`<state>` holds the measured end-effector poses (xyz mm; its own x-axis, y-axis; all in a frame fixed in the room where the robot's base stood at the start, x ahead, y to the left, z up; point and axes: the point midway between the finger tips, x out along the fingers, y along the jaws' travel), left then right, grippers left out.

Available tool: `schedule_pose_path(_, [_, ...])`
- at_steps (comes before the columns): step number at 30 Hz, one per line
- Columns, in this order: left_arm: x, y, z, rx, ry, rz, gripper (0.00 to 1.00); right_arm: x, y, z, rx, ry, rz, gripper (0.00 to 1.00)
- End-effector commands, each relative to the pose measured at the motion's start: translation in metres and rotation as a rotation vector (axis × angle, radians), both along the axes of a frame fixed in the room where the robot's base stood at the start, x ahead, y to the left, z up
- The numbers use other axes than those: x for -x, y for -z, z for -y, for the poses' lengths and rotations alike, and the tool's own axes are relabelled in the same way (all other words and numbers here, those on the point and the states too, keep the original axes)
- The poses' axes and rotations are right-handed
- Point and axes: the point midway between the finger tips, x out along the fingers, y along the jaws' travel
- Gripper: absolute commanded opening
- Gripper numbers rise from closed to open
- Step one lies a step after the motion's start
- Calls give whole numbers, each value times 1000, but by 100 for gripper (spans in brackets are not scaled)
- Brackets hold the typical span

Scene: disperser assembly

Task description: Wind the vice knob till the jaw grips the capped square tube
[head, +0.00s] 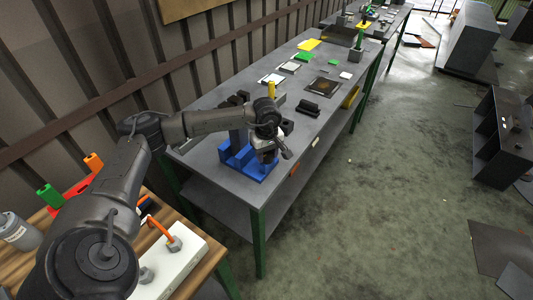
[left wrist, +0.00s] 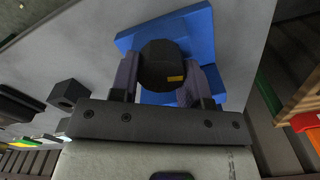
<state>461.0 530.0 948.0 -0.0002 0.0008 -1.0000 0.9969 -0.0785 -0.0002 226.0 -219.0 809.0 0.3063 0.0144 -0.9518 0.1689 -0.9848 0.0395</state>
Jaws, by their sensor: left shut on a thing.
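The blue vice (head: 252,170) stands at the near end of the grey workbench. In the left wrist view its blue body (left wrist: 199,35) lies behind a round black knob (left wrist: 162,65) with a small yellow mark. My left gripper (head: 268,152) is at the vice, and its two fingers (left wrist: 160,84) are shut on the knob, one on each side. My arm and gripper hide much of the vice in the head view. I cannot clearly make out the capped square tube or whether the jaw touches it. My right gripper is not in view.
The grey workbench (head: 215,155) runs away along the ribbed wall. An upright yellow piece (head: 271,89) and black blocks (head: 308,108) stand beyond the vice. A wooden table (head: 205,262) with a white box (head: 178,262) is at the near left. Open floor lies to the right.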

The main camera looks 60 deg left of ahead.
Motion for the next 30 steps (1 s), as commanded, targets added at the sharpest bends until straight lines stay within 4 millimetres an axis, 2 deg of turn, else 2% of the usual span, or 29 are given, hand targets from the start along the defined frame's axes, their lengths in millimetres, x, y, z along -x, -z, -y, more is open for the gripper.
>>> schedule_pose_path(9, [-1,-3,1,2,5,3,19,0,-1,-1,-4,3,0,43])
schedule_pose_path(10, [-1,-3,1,2,5,3,43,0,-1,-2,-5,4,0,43])
schedule_pose_path(13, [0,-2,1,2,4,3,53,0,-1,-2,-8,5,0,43])
schedule_pose_path(23, [0,-6,0,1,1,2,53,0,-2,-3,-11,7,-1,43])
schedule_pose_path(26, [-1,-19,0,1,1,4,53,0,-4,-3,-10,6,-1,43])
schedule_pose_path(30, [-1,-45,0,0,2,6,53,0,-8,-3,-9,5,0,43])
